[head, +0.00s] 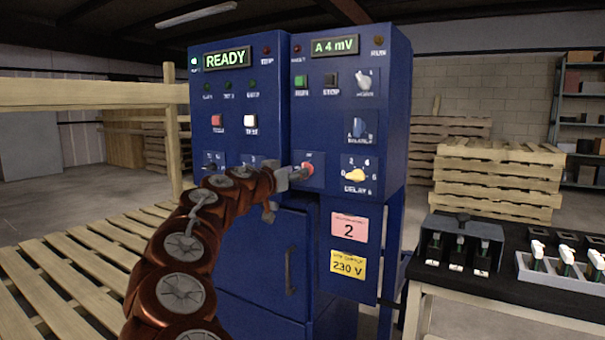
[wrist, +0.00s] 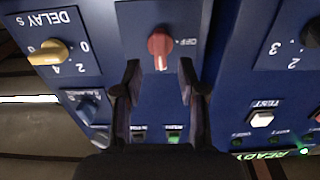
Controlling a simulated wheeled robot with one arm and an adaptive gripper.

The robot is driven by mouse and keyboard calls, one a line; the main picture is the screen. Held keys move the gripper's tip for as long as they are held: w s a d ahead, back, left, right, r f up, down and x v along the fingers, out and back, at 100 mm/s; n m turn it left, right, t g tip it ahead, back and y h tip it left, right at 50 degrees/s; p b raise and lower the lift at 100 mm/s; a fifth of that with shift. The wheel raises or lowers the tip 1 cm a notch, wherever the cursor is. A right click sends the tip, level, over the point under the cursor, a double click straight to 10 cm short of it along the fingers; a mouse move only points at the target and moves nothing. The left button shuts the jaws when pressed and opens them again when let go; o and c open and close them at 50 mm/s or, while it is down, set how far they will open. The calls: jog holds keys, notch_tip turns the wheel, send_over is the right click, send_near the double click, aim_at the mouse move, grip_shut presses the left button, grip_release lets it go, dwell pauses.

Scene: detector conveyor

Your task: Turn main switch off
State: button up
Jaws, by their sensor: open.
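The main switch is a red rotary knob (wrist: 160,45) on a blue panel, with an OFF label (wrist: 186,42) to its right in the upside-down wrist view. Its pale pointer mark points down in that picture, toward my fingers, not at OFF. My gripper (wrist: 160,72) is open. Its two fingertips stand left and right of the knob's lower end and look close to it; I cannot tell whether they touch. In the head view my gripper (head: 296,173) is at the panel beside the red knob (head: 308,168), which it partly hides.
The blue cabinet (head: 350,120) shows READY, with a yellow DELAY knob (head: 355,174) and a blue BALANCE knob (head: 358,130) near the switch. A white TEST button (wrist: 262,119) is on the neighbouring panel. A dark table (head: 500,290) with trays stands right; pallets (head: 60,270) lie left.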

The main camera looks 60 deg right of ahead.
jog(key=shift+w+d, duration=0.1)
jog(key=shift+d, duration=2.05)
jog(key=shift+c, duration=0.2)
grip_shut()
